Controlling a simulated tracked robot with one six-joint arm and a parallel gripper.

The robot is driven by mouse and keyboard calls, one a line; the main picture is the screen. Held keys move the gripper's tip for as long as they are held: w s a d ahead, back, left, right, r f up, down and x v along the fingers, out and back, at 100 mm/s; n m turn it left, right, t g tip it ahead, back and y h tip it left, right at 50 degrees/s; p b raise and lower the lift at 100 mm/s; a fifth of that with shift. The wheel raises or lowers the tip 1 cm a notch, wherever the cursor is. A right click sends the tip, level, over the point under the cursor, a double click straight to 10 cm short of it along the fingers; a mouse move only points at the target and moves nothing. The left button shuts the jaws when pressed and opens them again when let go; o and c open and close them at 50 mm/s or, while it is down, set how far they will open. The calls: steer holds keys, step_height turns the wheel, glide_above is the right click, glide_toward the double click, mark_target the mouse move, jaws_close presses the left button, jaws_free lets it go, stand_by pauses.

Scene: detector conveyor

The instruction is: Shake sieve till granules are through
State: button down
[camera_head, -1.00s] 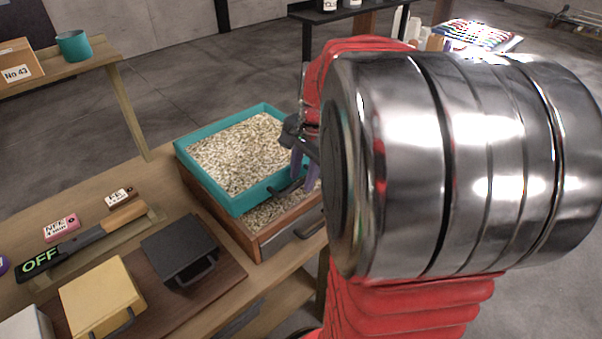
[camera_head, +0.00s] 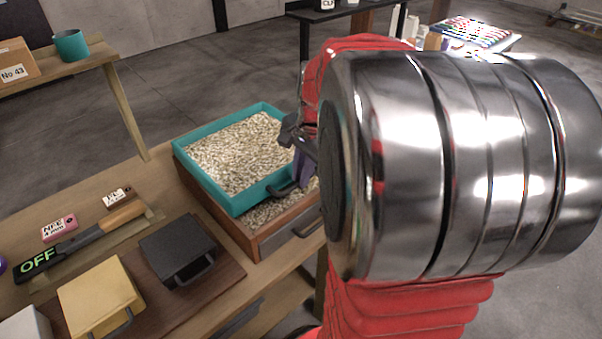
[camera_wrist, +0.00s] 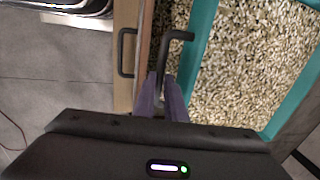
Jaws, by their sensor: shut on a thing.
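The sieve (camera_head: 236,206) is a teal square frame full of pale granules (camera_head: 232,152). It sits on top of a wooden box (camera_head: 262,240), shifted so that a strip of granules in the box shows at the front right. In the wrist view the sieve's teal wall (camera_wrist: 197,50) stands right of my fingers. My gripper (camera_wrist: 163,98) has purple fingers shut on the sieve's dark handle (camera_wrist: 166,52). In the head view my gripper (camera_head: 298,172) is partly hidden by my arm. Whether granules are falling through cannot be seen.
Left on the bench are a yellow block (camera_head: 102,297), a black block (camera_head: 178,250) with handles, and a bar marked OFF (camera_head: 38,264). A side table (camera_head: 92,68) holds a teal cup (camera_head: 71,45). The box has its own front handle (camera_wrist: 126,52).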

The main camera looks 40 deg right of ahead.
steer(key=s, duration=0.5)
steer(key=shift+s+d, duration=0.1)
steer(key=shift+s, duration=0.15)
steer(key=c, duration=1.8)
jaws_free()
steer(key=r, duration=0.4)
steer(key=s+r, duration=0.1)
steer(key=r, duration=0.4)
steer(key=s+r, duration=0.1)
steer(key=r, duration=0.3)
steer(key=shift+s+r, duration=0.25)
